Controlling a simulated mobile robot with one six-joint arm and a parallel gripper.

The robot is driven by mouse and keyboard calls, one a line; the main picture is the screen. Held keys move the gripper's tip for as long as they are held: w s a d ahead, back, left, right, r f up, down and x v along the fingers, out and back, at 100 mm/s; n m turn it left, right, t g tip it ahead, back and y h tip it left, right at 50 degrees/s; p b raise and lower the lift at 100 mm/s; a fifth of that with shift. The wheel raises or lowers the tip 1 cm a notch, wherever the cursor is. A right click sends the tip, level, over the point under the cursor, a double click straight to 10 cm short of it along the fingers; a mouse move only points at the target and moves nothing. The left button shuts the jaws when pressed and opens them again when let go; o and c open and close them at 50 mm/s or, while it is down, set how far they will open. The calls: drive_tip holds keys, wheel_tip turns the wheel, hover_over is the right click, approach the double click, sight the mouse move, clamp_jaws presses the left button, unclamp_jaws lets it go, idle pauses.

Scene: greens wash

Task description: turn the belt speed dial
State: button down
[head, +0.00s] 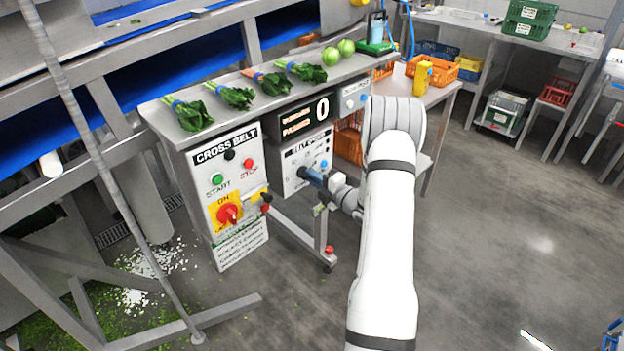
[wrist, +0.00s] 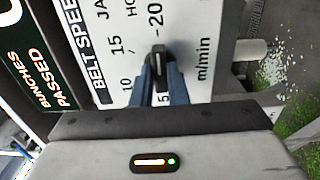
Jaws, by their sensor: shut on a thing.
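The belt speed dial (wrist: 157,54) is a small black knob on a white panel (wrist: 199,40) marked "BELT SPEED" and "m/min", in the wrist view. The numbers 5, 10, 15 and 20 stand around it. My gripper (wrist: 157,76) is shut on the knob, with a blue finger on each side. A light line shows on the knob's face, but I cannot tell its exact setting.
The cross belt panel (head: 228,170), with green start and red stop buttons and a red rotary switch (head: 229,213), stands to the left. A display (head: 305,115) above reads 0. Several bunches of greens (head: 236,97) lie on the steel counter (head: 190,135).

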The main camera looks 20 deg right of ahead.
drive_tip(key=shift+a, duration=0.3)
drive_tip(key=shift+d+f, duration=0.1)
drive_tip(key=shift+d, duration=0.15)
drive_tip(key=n+b, duration=0.9)
drive_tip(key=b, duration=0.1)
drive_tip(key=n+b, duration=1)
drive_tip(key=b, duration=0.1)
drive_tip(key=n+b, duration=1)
drive_tip(key=b, duration=0.1)
drive_tip(key=shift+s+a, duration=0.1)
drive_tip(key=shift+a, duration=0.3)
drive_tip(key=n+b, duration=0.1)
drive_tip(key=n, duration=0.1)
drive_tip(key=n+b, duration=0.1)
drive_tip(key=shift+r+n, duration=0.2)
drive_tip(key=shift+n, duration=0.2)
drive_tip(key=shift+a+f+n, duration=0.1)
drive_tip(key=shift+n, duration=1.5)
drive_tip(key=shift+f, duration=0.1)
